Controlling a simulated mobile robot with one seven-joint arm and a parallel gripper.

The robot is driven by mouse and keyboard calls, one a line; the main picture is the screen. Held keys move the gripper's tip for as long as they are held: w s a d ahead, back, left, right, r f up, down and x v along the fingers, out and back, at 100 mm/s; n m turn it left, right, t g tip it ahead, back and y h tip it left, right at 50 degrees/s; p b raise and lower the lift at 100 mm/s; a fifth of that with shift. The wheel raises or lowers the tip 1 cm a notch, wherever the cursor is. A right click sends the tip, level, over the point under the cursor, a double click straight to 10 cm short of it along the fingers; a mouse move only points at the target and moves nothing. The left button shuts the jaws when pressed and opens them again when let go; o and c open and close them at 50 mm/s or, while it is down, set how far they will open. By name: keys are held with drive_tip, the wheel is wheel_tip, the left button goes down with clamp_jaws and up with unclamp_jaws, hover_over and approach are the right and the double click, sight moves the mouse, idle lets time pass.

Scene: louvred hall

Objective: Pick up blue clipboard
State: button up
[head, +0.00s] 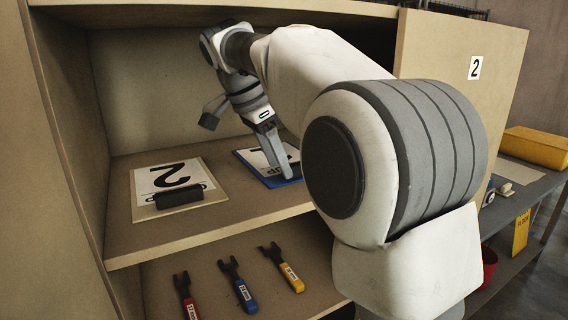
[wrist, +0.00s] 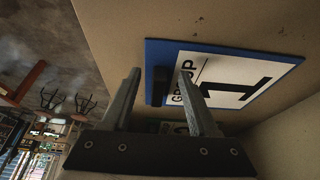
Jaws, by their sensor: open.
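The blue clipboard (head: 245,157) lies flat on the upper shelf, with a white sheet on it. In the wrist view the blue clipboard (wrist: 282,77) shows a sheet marked "GROUP" and a large 1, and a black clip (wrist: 159,87) at its near edge. My gripper (head: 284,172) reaches down over the clipboard's front edge and hides part of it. In the wrist view my gripper (wrist: 160,78) is open, and the clip appears between its two fingers. I cannot tell whether the fingers touch it.
A tan clipboard (head: 216,197) with a 2 and a black clip lies to the left on the same shelf. Red, blue and yellow wrenches (head: 281,267) lie on the shelf below. Cabinet walls and a top panel enclose the shelf. A yellow case (head: 537,148) sits on a table at right.

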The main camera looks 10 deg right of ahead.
drive_tip(key=d, duration=0.1)
drive_tip(key=w+d, duration=0.1)
drive_tip(key=d, duration=0.1)
drive_tip(key=d+f, duration=0.1)
drive_tip(key=shift+w+d+b, duration=0.2)
drive_tip(key=shift+d+b, duration=0.05)
drive_tip(key=shift+b, duration=0.1)
drive_tip(key=shift+f, duration=0.1)
clamp_jaws()
